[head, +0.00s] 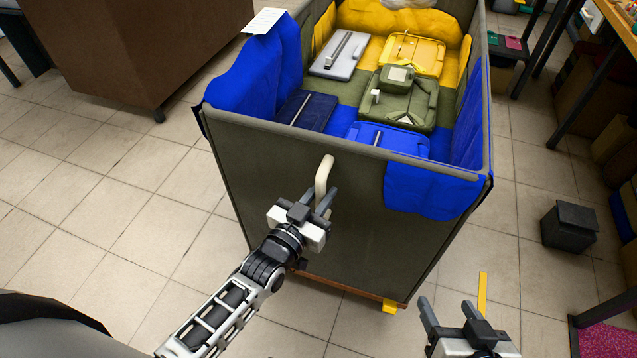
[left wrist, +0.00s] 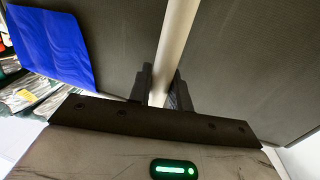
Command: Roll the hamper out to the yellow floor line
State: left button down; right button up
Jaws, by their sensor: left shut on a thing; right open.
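The hamper (head: 300,220) is a large dark grey-green bin directly in front of me in the head view, with bagged comforters in blue, yellow and green inside. A cream handle (head: 323,176) sticks out from its near wall. My left gripper (head: 318,200) is shut on this handle; in the left wrist view the handle (left wrist: 176,45) runs between the two fingers (left wrist: 160,88). My right gripper (head: 457,312) is open and empty, low at the right, apart from the hamper. A short strip of yellow floor line (head: 482,294) shows on the tiles beside the right gripper.
A brown cabinet or bin (head: 150,45) on casters stands at the back left. A dark box (head: 569,226) sits on the floor at the right, near shelving with goods. A pinkish mat (head: 607,340) lies at the lower right. The tiled floor at the left is clear.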

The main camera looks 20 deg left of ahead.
pick_arm(q)
jog(key=shift+d, duration=0.25)
jog(key=c, duration=1.3)
grip_release()
jog(key=shift+c, duration=0.2)
jog(key=shift+s, duration=0.1)
